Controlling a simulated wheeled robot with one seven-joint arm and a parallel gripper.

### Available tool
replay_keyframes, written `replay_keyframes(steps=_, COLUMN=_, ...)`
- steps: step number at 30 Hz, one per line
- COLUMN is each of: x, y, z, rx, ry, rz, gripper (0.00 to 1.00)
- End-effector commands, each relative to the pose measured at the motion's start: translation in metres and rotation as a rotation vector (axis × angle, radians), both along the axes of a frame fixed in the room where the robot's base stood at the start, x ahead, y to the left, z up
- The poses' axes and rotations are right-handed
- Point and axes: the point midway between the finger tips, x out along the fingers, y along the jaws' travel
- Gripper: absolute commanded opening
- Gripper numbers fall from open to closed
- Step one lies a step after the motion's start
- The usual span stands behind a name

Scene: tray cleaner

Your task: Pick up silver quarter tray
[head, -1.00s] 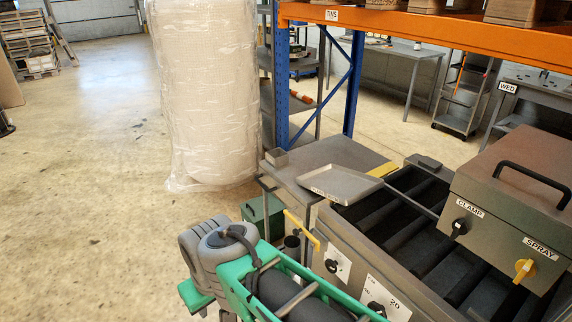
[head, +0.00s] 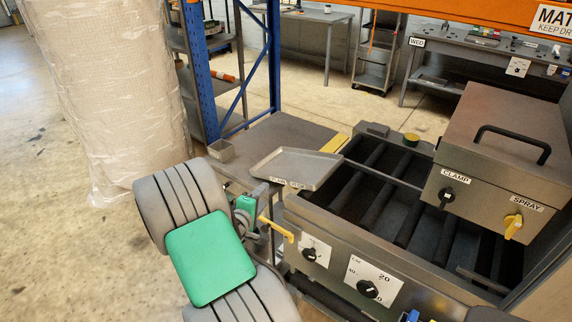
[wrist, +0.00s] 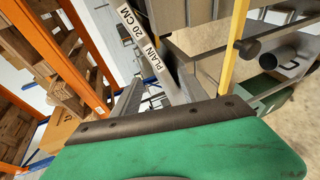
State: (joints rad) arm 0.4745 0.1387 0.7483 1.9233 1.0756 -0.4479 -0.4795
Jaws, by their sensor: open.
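The silver quarter tray (head: 296,168) is a shallow grey tray. It lies flat on the left end of the machine in the head view, partly over its edge, with a white label on its front rim. In the wrist view the tray's labelled rim (wrist: 155,68) reads PLAIN 20 CM and is close ahead of the hand. My gripper (head: 262,194) is open and empty, close to the tray's front left corner and apart from its rim as far as I can tell. My own green and grey links hide part of the machine's left side.
A yellow lever (head: 276,229) sticks out just below my gripper. A wrapped pallet (head: 100,90) stands behind left.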

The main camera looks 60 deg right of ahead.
Motion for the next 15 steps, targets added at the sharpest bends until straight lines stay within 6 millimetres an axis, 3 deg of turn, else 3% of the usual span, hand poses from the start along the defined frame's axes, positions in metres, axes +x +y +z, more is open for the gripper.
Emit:
replay_keyframes(steps=1, x=-0.014, y=-0.012, z=-0.009, rx=-0.078, ry=0.105, rz=0.030, gripper=0.51)
replay_keyframes(steps=5, x=-0.024, y=-0.024, z=-0.012, rx=-0.199, ry=0.262, rz=0.104, gripper=0.51)
replay_keyframes(steps=15, x=-0.010, y=-0.070, z=-0.016, rx=-0.217, ry=0.281, rz=0.113, gripper=0.51)
